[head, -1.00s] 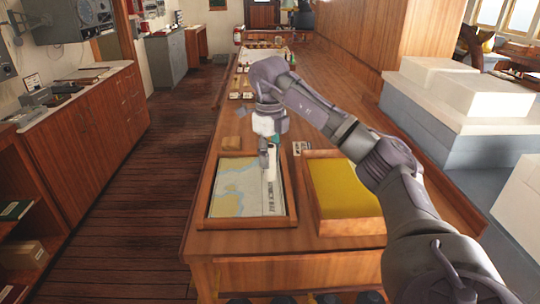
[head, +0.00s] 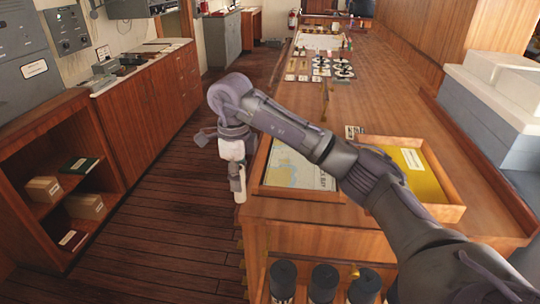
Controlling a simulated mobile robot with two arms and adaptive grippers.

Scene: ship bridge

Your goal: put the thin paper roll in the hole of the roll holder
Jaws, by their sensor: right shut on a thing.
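My right gripper (head: 238,186) hangs pointing down just off the left edge of the wooden counter, beside the chart frame. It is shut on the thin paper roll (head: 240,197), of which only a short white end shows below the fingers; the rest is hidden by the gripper. Dark round upright cylinders, one of them in the middle (head: 323,283), stand in a row at the counter's near end, below its top. They may be part of the roll holder, but I cannot tell, and no hole is clearly visible. My left gripper is out of view.
A framed chart (head: 290,172) and a yellow-bottomed wooden tray (head: 425,180) lie on the counter (head: 385,110), partly behind my right arm. Small bottles and cards stand farther back. Shelves (head: 60,215) line the left. The plank floor (head: 165,220) between is clear.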

